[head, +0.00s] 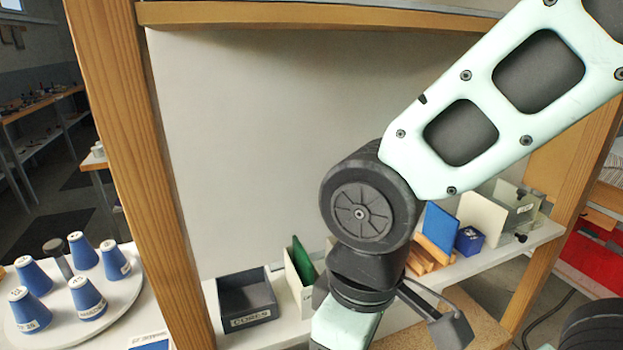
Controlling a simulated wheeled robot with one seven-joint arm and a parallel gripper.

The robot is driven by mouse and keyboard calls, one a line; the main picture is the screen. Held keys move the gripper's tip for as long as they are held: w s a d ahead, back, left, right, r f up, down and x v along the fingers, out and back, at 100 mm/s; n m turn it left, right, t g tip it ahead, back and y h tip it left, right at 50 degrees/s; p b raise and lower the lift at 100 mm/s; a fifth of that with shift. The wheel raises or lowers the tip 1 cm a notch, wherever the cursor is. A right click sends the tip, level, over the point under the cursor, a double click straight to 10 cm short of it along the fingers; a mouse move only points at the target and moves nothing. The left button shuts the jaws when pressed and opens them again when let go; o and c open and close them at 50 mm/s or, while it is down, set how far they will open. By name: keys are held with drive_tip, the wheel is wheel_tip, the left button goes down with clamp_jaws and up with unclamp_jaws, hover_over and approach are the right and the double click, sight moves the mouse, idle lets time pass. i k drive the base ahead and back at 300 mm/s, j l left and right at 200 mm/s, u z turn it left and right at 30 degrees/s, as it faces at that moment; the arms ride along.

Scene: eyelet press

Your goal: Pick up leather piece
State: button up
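No leather piece can be made out for certain. Some orange-brown flat pieces (424,258) stand on the shelf just right of my arm, partly hidden by it; I cannot tell whether they are leather or wood. My arm comes in from the upper right and points down in front of the shelf.
A dark open bin (247,299), a white holder with a green sheet (304,263), a blue panel (440,229) and a small blue box (469,240) line the shelf. Blue cones (83,250) stand on a round white tray (122,302) at left. Wooden posts (128,150) frame the shelf.

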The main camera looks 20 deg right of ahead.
sight(441, 228)
drive_tip(key=k+l, duration=0.3)
drive_tip(key=k, duration=0.2)
drive_tip(key=z, duration=0.75)
